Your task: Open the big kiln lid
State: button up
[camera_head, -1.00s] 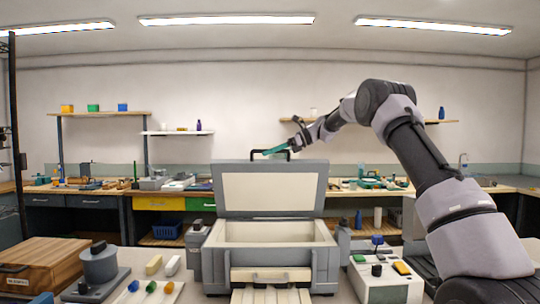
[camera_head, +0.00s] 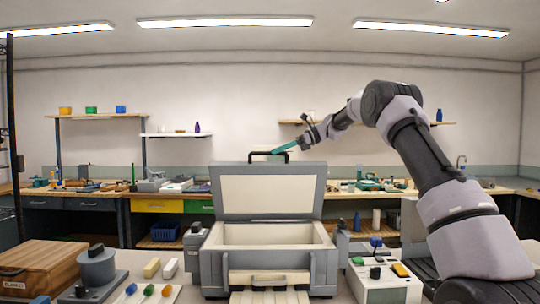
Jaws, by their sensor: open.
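The big kiln (camera_head: 212,262) stands in the middle of the worktable, a grey box with a pale lining. Its lid (camera_head: 267,190) is raised and stands nearly upright at the back, its pale inner face toward me. A dark handle (camera_head: 268,153) sticks up from the lid's top edge. My gripper (camera_head: 285,147), with teal fingers, is open just right of and slightly above the handle. The fingers point left toward it and look apart from the bar, though the depth between them is hard to judge. The kiln's inside looks empty.
A wooden box (camera_head: 38,268) and a grey round device (camera_head: 96,268) stand at left, with small coloured pieces in front. A white control box (camera_head: 385,285) stands at right. Back benches (camera_head: 100,196) hold tools and drawers. The space above the lid is clear.

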jog(key=v, duration=0.6)
jog(key=shift+d+r, duration=0.15)
jog(key=shift+d, duration=0.1)
jog(key=s+d+r+n+t+h, duration=0.2)
jog(key=s+n+h, duration=0.1)
jog(key=s, duration=0.8)
jog(key=s+d+r+n+t+h, duration=0.1)
jog(key=s+d+r+n+h, duration=0.15)
jog(key=s, duration=0.75)
jog(key=s+d+f+n+t+h, duration=0.1)
jog(key=s+d+f+n+h, duration=0.1)
jog(key=s, duration=0.6)
jog(key=s+d+f+n+t+h, duration=0.2)
jog(key=s+d+f+n, duration=0.2)
jog(key=s, duration=0.4)
jog(key=s+d+f+n+t+h, duration=0.1)
jog(key=s+d+f+n+h, duration=0.1)
jog(key=s, duration=0.6)
notch_tip(320, 180, down, 2)
jog(key=shift+s+d+n, duration=0.25)
jog(key=shift+d+n, duration=0.2)
jog(key=shift+d, duration=0.25)
